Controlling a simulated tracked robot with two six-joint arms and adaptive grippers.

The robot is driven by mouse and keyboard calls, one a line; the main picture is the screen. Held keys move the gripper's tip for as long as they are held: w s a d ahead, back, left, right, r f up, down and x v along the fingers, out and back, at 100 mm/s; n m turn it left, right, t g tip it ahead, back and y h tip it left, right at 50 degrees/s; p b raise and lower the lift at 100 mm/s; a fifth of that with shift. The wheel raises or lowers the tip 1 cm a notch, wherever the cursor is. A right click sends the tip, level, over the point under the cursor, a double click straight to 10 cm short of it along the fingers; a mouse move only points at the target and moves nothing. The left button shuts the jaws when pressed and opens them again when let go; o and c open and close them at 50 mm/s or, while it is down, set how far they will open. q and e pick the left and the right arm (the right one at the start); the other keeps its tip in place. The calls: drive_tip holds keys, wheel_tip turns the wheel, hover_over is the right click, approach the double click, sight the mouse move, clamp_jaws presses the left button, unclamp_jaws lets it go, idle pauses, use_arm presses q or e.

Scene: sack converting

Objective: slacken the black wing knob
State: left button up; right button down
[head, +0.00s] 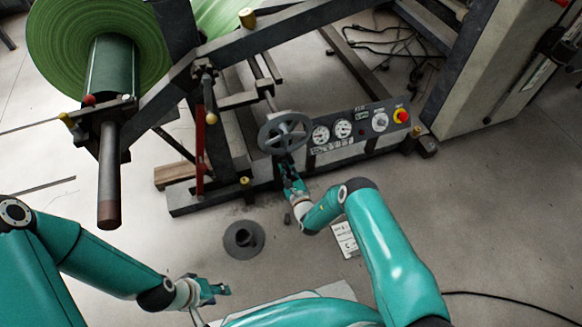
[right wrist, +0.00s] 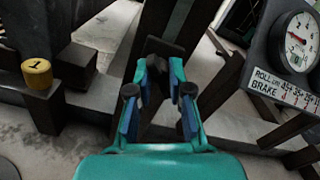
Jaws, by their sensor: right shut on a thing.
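The black wing knob (right wrist: 165,48) shows in the right wrist view as a small dark block between the fingertips, in front of a dark upright post. My right gripper (right wrist: 160,72) is shut on it, and the fingers cover its sides. In the head view my right gripper (head: 288,168) reaches to the machine frame just below the grey handwheel (head: 285,132). The knob cannot be made out there. My left gripper (head: 222,290) hangs over the floor at the lower left, away from the machine. Its fingers are too small to read.
A gauge panel (head: 352,131) with a red button is right of the handwheel. A green roll (head: 135,40) on a shaft stands at upper left. A yellow-capped post (right wrist: 37,74) is left of the right gripper. A dark round base (head: 243,240) stands on the floor.

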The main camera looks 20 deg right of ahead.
drive_tip(key=shift+f, duration=0.1)
drive_tip(key=c, duration=1.1)
unclamp_jaws()
drive_tip(key=s, duration=1.2)
drive_tip(key=shift+d, duration=0.2)
